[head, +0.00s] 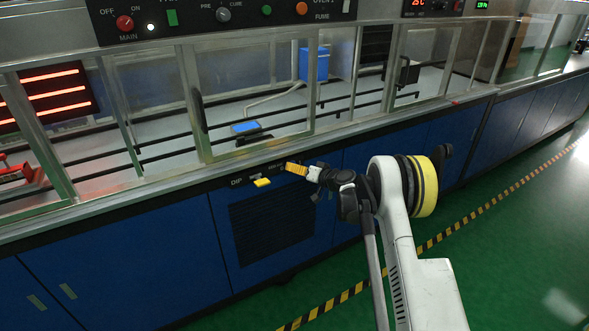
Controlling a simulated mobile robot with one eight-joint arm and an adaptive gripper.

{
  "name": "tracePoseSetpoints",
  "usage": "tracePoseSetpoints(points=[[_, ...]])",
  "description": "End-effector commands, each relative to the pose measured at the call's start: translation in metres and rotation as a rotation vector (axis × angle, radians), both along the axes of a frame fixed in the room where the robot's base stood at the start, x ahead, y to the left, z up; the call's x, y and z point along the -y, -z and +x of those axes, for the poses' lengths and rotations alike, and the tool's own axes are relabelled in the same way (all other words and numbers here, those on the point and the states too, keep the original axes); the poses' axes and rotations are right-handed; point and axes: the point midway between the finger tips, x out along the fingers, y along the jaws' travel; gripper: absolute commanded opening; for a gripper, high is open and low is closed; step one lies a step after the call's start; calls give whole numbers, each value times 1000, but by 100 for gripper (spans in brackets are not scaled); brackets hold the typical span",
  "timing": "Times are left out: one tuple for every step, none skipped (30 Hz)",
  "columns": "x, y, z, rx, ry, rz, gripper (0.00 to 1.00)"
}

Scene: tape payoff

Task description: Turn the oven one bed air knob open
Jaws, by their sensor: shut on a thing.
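Two yellow handle-like knobs sit on the dark strip under the bench edge in the head view. The left yellow knob (262,183) stands free, near a label that reads DIP. The right yellow-orange knob (295,169) is at the tip of my gripper (309,172), which is shut on it from the right. The label by this right knob is too small or hidden to read, so I cannot tell from lettering that it is the bed air knob. The white fingertips partly cover its right end.
A dark vent grille (272,226) is in the blue cabinet front below the knobs. Sliding glass windows (250,90) stand above the bench edge. An upper panel (220,15) carries a red MAIN knob, buttons and an orange FUME knob. Green floor is clear at right.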

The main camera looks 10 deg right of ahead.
Motion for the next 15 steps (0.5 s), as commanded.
tracePoseSetpoints(points=[[-1,0,0,-9,0,32,0],[-1,0,0,-15,-1,49,0],[-1,0,0,-22,0,72,0],[-1,0,0,-28,-1,88,0],[-1,0,0,-32,-1,103,0],[-1,0,0,-39,-1,120,0],[-1,0,0,-43,-1,133,0],[-1,0,0,-46,-1,143,0],[-1,-1,0,-50,-1,157,0],[-1,-1,0,-53,0,166,0],[-1,-1,0,-56,-1,174,0],[-1,-1,0,-59,0,182,0],[-1,-1,0,-60,0,187,0],[-1,-1,0,-62,-1,192,0],[-2,-1,0,-64,-1,198,0]])
